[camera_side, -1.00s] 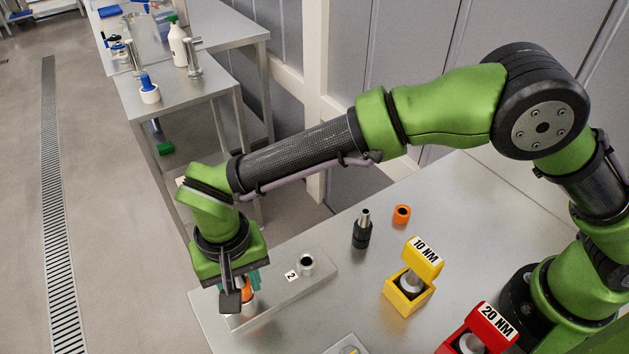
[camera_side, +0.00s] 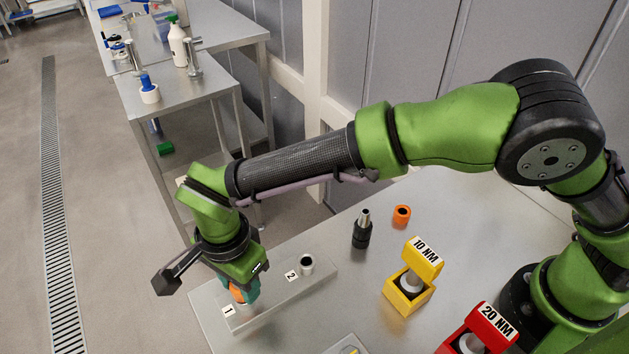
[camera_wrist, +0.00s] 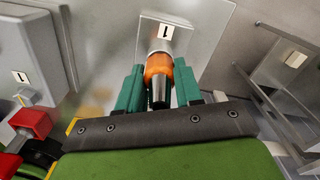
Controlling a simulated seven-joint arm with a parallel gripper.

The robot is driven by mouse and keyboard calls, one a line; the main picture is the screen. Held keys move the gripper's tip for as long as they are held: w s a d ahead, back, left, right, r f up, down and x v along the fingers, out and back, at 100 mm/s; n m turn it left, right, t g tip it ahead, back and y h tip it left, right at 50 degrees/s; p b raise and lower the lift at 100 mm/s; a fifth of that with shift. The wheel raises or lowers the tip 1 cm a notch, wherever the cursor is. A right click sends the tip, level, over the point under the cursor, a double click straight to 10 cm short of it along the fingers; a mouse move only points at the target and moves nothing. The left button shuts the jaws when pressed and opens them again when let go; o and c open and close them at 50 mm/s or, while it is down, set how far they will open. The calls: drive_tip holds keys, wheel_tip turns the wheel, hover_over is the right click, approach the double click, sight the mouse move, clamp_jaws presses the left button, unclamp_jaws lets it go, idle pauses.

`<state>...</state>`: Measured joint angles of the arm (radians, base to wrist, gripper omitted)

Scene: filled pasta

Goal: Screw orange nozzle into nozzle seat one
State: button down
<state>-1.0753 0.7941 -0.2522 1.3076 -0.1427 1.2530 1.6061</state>
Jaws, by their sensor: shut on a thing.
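My gripper (camera_side: 246,292) is at the end of the metal block (camera_side: 276,298) marked 1. Its teal fingers (camera_wrist: 158,88) are shut on the orange nozzle (camera_wrist: 158,68), whose orange band and metal tapered end show in the wrist view. A little orange of the nozzle (camera_side: 237,295) also shows in the side view. The nozzle is upright over nozzle seat one, beside its label 1 (camera_side: 229,310); this label (camera_wrist: 166,31) is also in the wrist view. The fingers and nozzle hide most of the seat, so how deep the nozzle sits cannot be told.
Nozzle seat two (camera_side: 306,264) stands empty on the same block. To the right are a black tool with a metal tip (camera_side: 362,232), an orange ring-like part (camera_side: 401,216), the yellow 10 NM holder (camera_side: 409,292) and the red 20 NM holder (camera_side: 488,326).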

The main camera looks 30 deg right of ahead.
drive_tip(key=m, duration=0.3)
drive_tip(key=shift+m, duration=0.4)
drive_tip(key=m, duration=1.1)
drive_tip(key=c, duration=0.7)
unclamp_jaws()
drive_tip(key=shift+o, duration=0.2)
drive_tip(key=shift+f, duration=0.1)
